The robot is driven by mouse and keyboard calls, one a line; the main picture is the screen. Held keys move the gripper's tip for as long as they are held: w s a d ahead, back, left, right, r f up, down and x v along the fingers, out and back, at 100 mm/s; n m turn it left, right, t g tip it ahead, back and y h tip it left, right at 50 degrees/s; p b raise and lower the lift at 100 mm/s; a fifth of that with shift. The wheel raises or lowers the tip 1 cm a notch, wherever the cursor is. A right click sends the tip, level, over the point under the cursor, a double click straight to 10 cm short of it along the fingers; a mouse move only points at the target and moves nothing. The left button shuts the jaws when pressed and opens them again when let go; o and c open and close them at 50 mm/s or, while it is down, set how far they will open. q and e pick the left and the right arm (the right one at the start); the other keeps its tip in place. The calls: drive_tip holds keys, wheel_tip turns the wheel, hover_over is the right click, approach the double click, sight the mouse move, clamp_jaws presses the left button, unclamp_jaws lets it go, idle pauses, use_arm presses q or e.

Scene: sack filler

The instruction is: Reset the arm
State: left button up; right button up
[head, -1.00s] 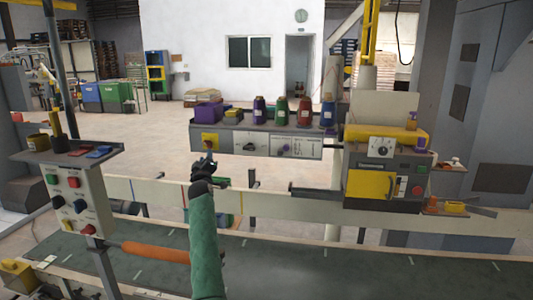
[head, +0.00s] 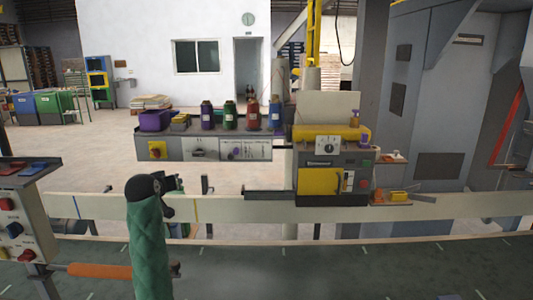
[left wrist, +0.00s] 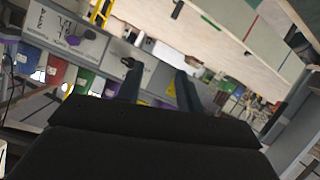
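My left arm, in a green sleeve, rises from the bottom left of the head view. My right gripper is in neither view.
A green conveyor belt (head: 330,268) runs across the front, with a pale rail (head: 420,211) behind it. A sewing-type machine (head: 325,180) with a yellow panel stands right of centre. A shelf (head: 205,147) bears several thread cones. A button box (head: 15,225) stands at left.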

use_arm(q)
drive_tip(key=s+d+f+m+g, duration=0.1)
drive_tip(key=s+d+f+g, duration=0.3)
drive_tip(key=s+f, duration=0.9)
drive_tip(key=s+d+f+m+g, duration=0.2)
drive_tip(key=s+d+f+g, duration=0.2)
drive_tip(key=s+f, duration=1)
drive_tip(key=s+d+f+m+g+h, duration=0.1)
drive_tip(key=s+d+f+g, duration=0.3)
drive_tip(key=s+f, duration=1)
drive_tip(key=s+d, duration=0.2)
drive_tip(key=s, duration=0.7)
drive_tip(key=s+d+m, duration=0.1)
drive_tip(key=s, duration=0.8)
drive_tip(key=shift+s+d, duration=0.15)
drive_tip(key=shift+d, duration=0.2)
drive_tip(key=shift+c, duration=0.5)
drive_tip(key=shift+d, duration=0.1)
